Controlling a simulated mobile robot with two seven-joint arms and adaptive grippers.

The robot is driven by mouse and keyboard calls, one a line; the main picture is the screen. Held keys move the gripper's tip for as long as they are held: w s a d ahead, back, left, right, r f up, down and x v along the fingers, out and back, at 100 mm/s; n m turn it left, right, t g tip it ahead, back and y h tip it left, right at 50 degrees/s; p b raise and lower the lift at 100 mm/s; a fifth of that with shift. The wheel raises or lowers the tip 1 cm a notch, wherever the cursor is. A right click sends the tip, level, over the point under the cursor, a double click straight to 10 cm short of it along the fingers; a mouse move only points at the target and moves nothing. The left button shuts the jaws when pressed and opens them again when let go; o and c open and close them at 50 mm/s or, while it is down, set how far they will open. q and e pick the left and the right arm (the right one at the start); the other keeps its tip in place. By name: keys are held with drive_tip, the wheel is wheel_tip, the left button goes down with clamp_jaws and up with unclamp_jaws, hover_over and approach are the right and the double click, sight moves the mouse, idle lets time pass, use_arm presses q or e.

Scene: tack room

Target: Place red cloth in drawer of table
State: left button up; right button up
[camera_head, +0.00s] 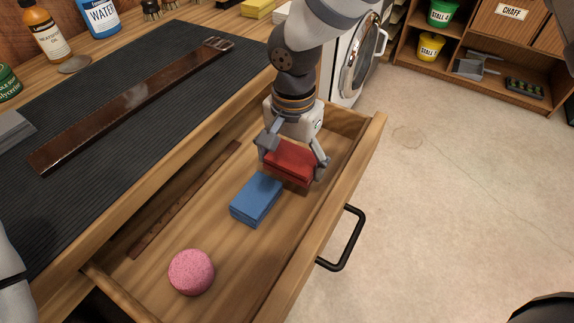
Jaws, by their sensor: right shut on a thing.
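The red cloth (291,163) is a folded block between the fingers of my right gripper (292,170). My right gripper is shut on it and points down inside the open drawer (226,247) of the table (245,82). The cloth is over the drawer's far end, just behind a blue folded block (256,199). Whether the cloth touches the drawer floor is hard to tell. My left gripper is not in view; only a bit of my left arm shows at the left edge.
A pink round sponge (191,272) and a thin brown strip (187,198) lie in the drawer. A brown leather strap (135,98) lies on the black mat (72,180) on the tabletop. The drawer's black handle (350,240) sticks out over open floor.

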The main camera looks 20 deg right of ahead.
sight(292, 169)
drive_tip(key=shift+w+f, duration=0.25)
drive_tip(key=shift+f, duration=0.1)
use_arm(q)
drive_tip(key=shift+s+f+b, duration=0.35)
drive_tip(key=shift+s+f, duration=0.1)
use_arm(e)
drive_tip(key=shift+w+d+f, duration=0.1)
drive_tip(key=shift+w+f, duration=0.1)
drive_tip(key=shift+f, duration=0.7)
drive_tip(key=shift+w+d+f, duration=0.1)
drive_tip(key=shift+w+f, duration=0.05)
drive_tip(key=shift+f, duration=0.75)
drive_tip(key=shift+f, duration=0.15)
drive_tip(key=o, duration=1.5)
drive_tip(key=shift+o, duration=0.2)
wheel_tip(292, 169, up, 12)
drive_tip(key=shift+r+p, duration=0.2)
drive_tip(key=shift+p, duration=0.6)
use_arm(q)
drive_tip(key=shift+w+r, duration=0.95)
